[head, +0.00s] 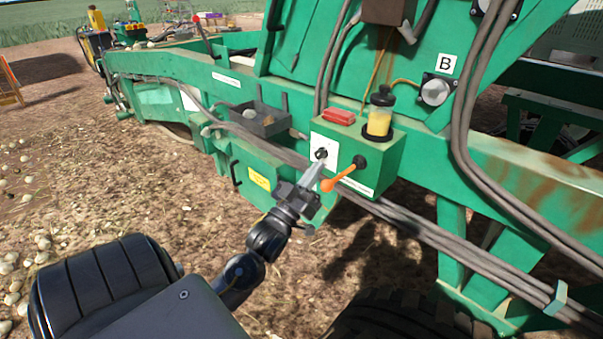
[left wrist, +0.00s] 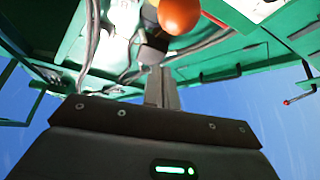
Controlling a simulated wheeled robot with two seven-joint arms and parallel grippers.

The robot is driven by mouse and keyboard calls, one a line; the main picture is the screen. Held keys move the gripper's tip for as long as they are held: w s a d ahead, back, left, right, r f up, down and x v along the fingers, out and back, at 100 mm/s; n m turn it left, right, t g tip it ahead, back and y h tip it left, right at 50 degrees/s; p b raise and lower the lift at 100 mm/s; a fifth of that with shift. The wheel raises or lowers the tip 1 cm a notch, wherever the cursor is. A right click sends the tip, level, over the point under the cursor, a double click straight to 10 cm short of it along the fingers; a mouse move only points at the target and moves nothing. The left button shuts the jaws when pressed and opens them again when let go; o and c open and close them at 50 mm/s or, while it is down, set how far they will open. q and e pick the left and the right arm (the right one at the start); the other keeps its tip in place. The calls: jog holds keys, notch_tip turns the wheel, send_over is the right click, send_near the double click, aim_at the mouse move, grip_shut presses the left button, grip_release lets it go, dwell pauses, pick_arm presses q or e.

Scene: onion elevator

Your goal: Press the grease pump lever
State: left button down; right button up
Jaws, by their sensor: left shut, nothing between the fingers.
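The grease pump lever (head: 344,174) is an orange handle with a rounded end, on the front of a green box (head: 384,153) on the machine frame. A reservoir (head: 380,112) with yellow grease and a black cap stands on the box. My left gripper (head: 319,162) is shut and empty, its tips just left of the lever in the head view, in front of a white plate (head: 325,142) with a black knob. Contact with either cannot be told. In the left wrist view the orange lever end (left wrist: 179,15) shows large beyond the shut fingers (left wrist: 160,88). My right gripper is not in view.
Thick grey hoses (head: 410,228) run along the frame below the box. A grey open tray (head: 258,120) and a red block (head: 339,116) sit nearby. A green box with a yellow label (head: 259,179) is left of my gripper. Open ground lies to the left.

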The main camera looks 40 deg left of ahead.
pick_arm(q)
jog(key=shift+w+d+f+p, duration=0.1)
jog(key=shift+w+f, duration=0.05)
jog(key=shift+f, duration=0.5)
jog(key=shift+w+d+f+p, duration=0.1)
jog(key=shift+w+d+f, duration=0.1)
jog(key=shift+f, duration=0.4)
jog(key=shift+w+d+f+p, duration=0.1)
jog(key=shift+w+f, duration=0.05)
jog(key=shift+f, duration=0.5)
